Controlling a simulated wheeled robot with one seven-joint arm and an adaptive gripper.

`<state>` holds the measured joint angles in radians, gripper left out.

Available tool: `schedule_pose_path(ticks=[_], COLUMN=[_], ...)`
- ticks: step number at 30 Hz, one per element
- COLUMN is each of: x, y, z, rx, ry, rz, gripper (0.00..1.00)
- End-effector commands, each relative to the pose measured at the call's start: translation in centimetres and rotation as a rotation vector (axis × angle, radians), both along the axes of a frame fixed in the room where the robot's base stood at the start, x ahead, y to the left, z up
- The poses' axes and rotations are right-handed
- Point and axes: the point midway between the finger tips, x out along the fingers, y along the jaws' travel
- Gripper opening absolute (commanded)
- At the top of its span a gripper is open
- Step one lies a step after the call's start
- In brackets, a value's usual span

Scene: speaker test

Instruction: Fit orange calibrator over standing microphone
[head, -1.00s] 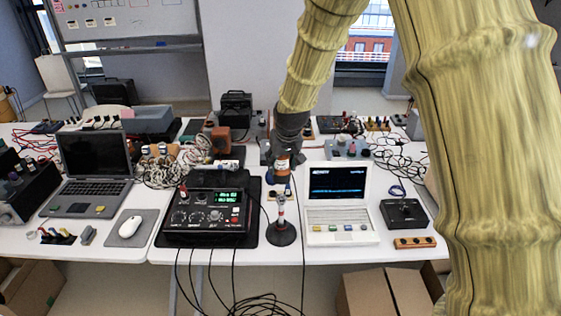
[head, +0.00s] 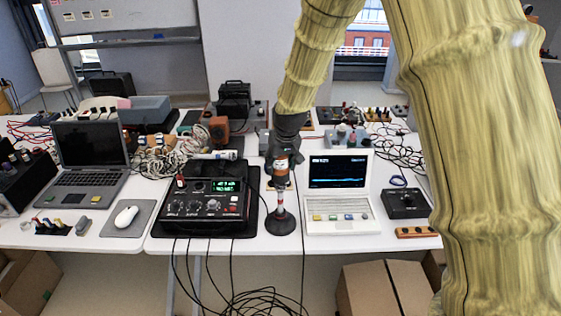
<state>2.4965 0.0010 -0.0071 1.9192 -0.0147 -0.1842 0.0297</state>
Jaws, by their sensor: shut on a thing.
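My gripper (head: 279,172) points down near the middle of the table and is shut on the orange calibrator (head: 281,164). Only a small orange and white part of the calibrator shows between the dark fingers. The standing microphone (head: 280,198) is a slim upright stem with red and pale bands on a round black base (head: 280,222). The calibrator is directly above the microphone's top in this view. The fingers hide the calibrator's lower end, so I cannot tell whether it touches or surrounds the tip.
A black meter box (head: 208,203) stands close on the left, a white laptop (head: 338,190) close on the right. A black cable hangs over the front edge. Another laptop (head: 90,160), a mouse (head: 125,216) and tangled cables (head: 170,165) lie further left.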

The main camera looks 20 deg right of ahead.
Motion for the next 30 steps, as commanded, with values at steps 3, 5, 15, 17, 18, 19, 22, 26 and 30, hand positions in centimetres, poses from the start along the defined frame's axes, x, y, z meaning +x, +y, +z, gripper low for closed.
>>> schedule_pose_path(ticks=[3, 5, 15, 17, 18, 19, 22, 26, 30], x=[0.0, 0.0, 0.0, 0.0, 0.0, 0.0, 0.0, 0.0, 0.0], y=[0.0, 0.0, 0.0, 0.0, 0.0, 0.0, 0.0, 0.0, 0.0], z=[-0.8, -1.0, -2.8, -3.1, -3.2, -3.3, -3.6, -3.7, -3.7], rx=[0.0, 0.0, 0.0, 0.0, 0.0, 0.0, 0.0, 0.0, 0.0], ry=[-0.001, 0.0, 0.001, 0.0, 0.0, 0.0, -0.001, -0.001, -0.001], rz=[0.0, 0.0, 0.0, 0.0, 0.0, 0.0, 0.0, 0.0, 0.0], gripper=[0.19, 0.19, 0.19, 0.19, 0.19, 0.19, 0.19, 0.19, 0.19])
